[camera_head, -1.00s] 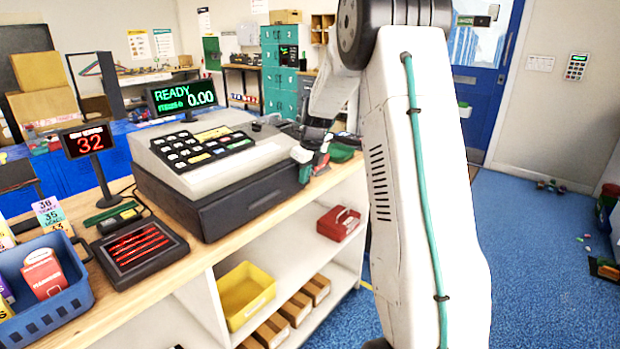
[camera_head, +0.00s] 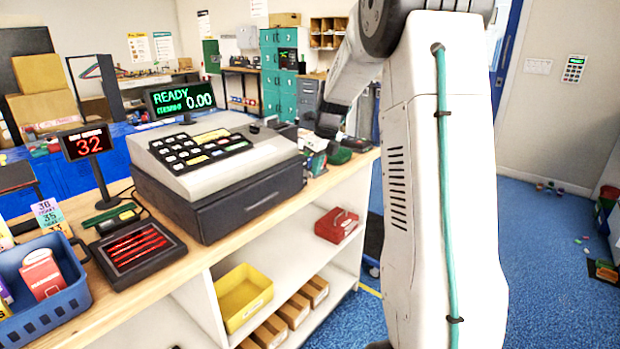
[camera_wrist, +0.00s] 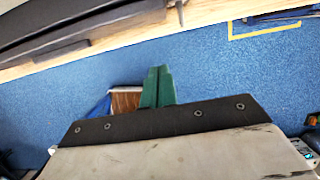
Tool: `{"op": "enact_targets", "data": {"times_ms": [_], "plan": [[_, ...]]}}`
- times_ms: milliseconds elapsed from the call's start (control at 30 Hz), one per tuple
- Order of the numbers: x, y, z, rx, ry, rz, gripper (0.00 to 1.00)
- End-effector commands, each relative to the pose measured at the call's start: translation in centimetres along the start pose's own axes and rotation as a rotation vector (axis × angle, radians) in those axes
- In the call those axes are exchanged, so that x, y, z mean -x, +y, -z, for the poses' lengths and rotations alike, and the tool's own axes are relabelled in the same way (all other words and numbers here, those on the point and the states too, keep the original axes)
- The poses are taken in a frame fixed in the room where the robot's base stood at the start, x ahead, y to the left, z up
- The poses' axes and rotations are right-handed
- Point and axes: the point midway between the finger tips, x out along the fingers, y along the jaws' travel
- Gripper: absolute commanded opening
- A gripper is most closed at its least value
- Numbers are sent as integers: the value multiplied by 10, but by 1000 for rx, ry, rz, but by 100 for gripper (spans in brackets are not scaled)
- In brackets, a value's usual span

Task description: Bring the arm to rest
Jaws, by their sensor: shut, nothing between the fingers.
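My gripper (camera_wrist: 158,86) shows in the wrist view as two green fingers pressed together, with nothing between them. It hangs in front of the blue floor, beside the wooden counter edge. In the head view my white arm rises at the right of the picture and bends down to the left behind the cash register (camera_head: 215,165). Its end is near the far right end of the counter, where the fingers are hard to make out against small objects.
The counter (camera_head: 190,262) carries the register, a red number display (camera_head: 87,142), a dark tray (camera_head: 134,250) and a blue basket (camera_head: 42,292). Shelves below hold a yellow bin (camera_head: 243,297) and a red box (camera_head: 337,225). The blue floor (camera_head: 560,270) at right is mostly open.

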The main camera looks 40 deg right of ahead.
Motion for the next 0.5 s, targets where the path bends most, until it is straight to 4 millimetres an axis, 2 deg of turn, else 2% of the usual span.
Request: {"op": "enact_targets", "data": {"times_ms": [33, 200, 500], "plan": [[12, 2, -2, 5, -2, 1, 0], [36, 4, -3, 6, -1, -1, 0], [46, 3, -1, 4, 2, -2, 0]]}}
